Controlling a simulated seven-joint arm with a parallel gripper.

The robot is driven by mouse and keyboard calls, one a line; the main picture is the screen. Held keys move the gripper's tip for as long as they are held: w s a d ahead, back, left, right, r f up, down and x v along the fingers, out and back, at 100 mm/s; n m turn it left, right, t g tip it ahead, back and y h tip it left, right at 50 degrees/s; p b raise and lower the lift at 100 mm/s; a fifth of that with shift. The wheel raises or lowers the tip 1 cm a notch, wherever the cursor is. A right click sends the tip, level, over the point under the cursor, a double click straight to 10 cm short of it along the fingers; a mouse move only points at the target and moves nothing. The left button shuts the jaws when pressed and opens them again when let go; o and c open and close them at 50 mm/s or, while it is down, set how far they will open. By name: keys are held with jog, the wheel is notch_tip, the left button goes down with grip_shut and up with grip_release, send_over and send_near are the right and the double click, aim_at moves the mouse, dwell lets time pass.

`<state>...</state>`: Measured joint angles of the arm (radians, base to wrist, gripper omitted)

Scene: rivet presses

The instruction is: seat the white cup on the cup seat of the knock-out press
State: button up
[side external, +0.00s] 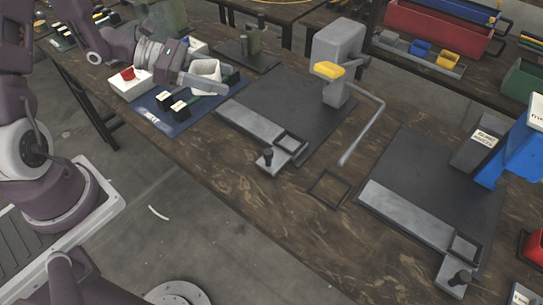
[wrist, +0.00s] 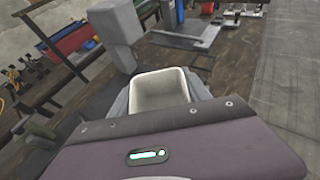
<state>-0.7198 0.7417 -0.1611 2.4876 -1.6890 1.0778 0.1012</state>
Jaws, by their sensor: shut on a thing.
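The white cup (side external: 206,72) is held by my gripper (side external: 198,80) above the blue mat at the back left. In the wrist view the white cup (wrist: 160,92) is square and open-topped, with grey fingers on both sides. One press (side external: 338,58) is grey with a yellow block; its grey slide bar ends in a square seat (side external: 290,143) with a black knob, empty. A second press (side external: 515,145) is blue, with a similar square seat (side external: 464,246), also empty. The labels are too small to tell which is the knock-out press.
A thin square frame (side external: 329,188) lies on the table between the presses, near a bent grey handle (side external: 365,130). Bins stand at the back right.

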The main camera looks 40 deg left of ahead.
jog(key=d+f+m+g+h, duration=0.1)
jog(key=d+f+m+g, duration=0.1)
jog(key=d, duration=0.6)
jog(key=d+f+m+g+h, duration=0.1)
jog(key=d+f+m+g, duration=0.1)
jog(key=d, duration=0.6)
jog(key=m+g, duration=0.4)
send_over(313, 231)
notch_tip(313, 231, down, 4)
jog(key=shift+d+f+h, duration=0.1)
jog(key=shift+h, duration=0.2)
notch_tip(313, 231, down, 10)
jog(key=shift+r, duration=0.2)
jog(key=shift+f, duration=0.1)
jog(key=shift+f, duration=0.15)
jog(key=o, duration=1.3)
jog(key=shift+o, duration=0.2)
